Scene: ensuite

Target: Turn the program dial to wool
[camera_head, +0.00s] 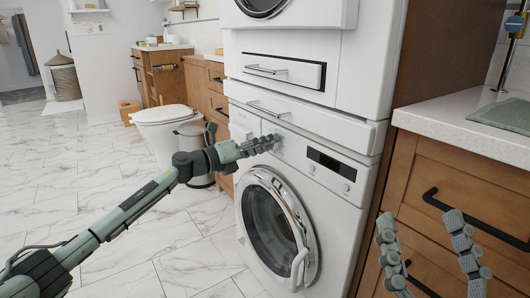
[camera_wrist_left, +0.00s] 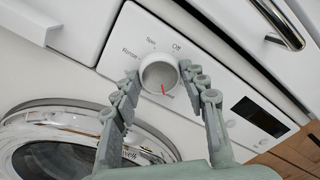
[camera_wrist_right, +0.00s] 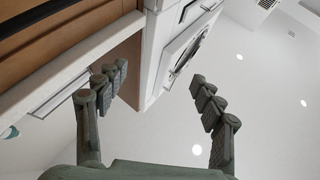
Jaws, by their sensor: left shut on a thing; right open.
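The program dial (camera_wrist_left: 159,74) is a round white knob on the washing machine's (camera_head: 325,188) front panel. In the left wrist view its red mark points down and slightly right, and printed words such as "Off" and "Rinse" stand around it; the lower labels are hard to read. My left gripper (camera_wrist_left: 160,80) has its fingers on both sides of the dial and is shut on it. In the head view, my left gripper (camera_head: 262,145) hides the dial. My right gripper (camera_head: 428,250) is open and empty in front of the wooden drawers; it also shows in the right wrist view (camera_wrist_right: 160,92).
The washer's round door (camera_head: 272,225) is below the panel, with a dark display (camera_head: 328,164) to the right of the dial. A drawer with a bar handle (camera_head: 266,70) is above. A wooden cabinet with a black handle (camera_head: 470,217) is at right.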

